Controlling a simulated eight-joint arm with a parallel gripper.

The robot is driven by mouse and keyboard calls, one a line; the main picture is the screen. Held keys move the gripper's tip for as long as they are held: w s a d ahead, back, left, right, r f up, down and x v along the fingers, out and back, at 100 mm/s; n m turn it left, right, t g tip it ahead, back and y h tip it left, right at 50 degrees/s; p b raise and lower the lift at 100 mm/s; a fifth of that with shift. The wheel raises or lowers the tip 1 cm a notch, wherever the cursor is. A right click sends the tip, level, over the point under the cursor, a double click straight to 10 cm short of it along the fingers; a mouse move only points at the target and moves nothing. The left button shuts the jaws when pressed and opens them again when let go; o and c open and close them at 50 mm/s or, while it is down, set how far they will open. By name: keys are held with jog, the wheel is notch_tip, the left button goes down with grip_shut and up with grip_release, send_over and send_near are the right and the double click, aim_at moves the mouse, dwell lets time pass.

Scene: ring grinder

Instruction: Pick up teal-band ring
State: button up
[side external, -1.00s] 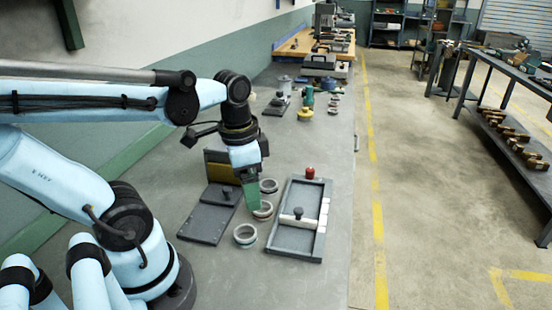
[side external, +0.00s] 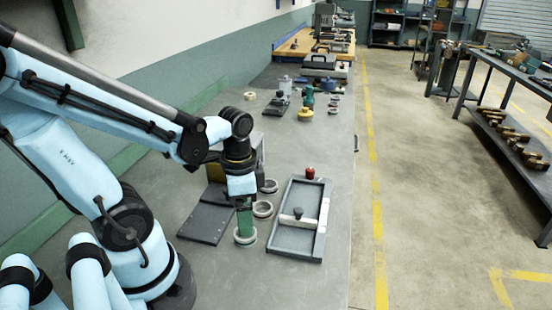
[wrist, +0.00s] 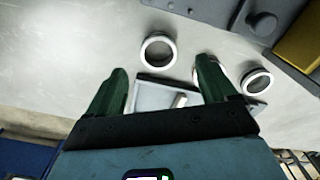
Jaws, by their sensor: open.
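Three rings lie in a row on the grey bench. The front ring (side external: 245,239) has a pale band with a faint greenish tint; the middle ring (side external: 262,209) and back ring (side external: 269,186) stand behind it. I cannot clearly tell which band is teal. My gripper (side external: 244,229) points down at the front ring and hides part of it in the side view. In the wrist view my green fingers (wrist: 162,65) are apart and empty, with the front ring (wrist: 158,50) just beyond their tips. The back ring (wrist: 257,82) lies right; the middle ring is mostly hidden behind the right finger.
Several tools stand farther back. Bench in front of the rings is clear.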

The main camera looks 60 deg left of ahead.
jog(key=shift+s+f, duration=0.1)
jog(key=shift+f, duration=2.55)
jog(key=c, duration=1.2)
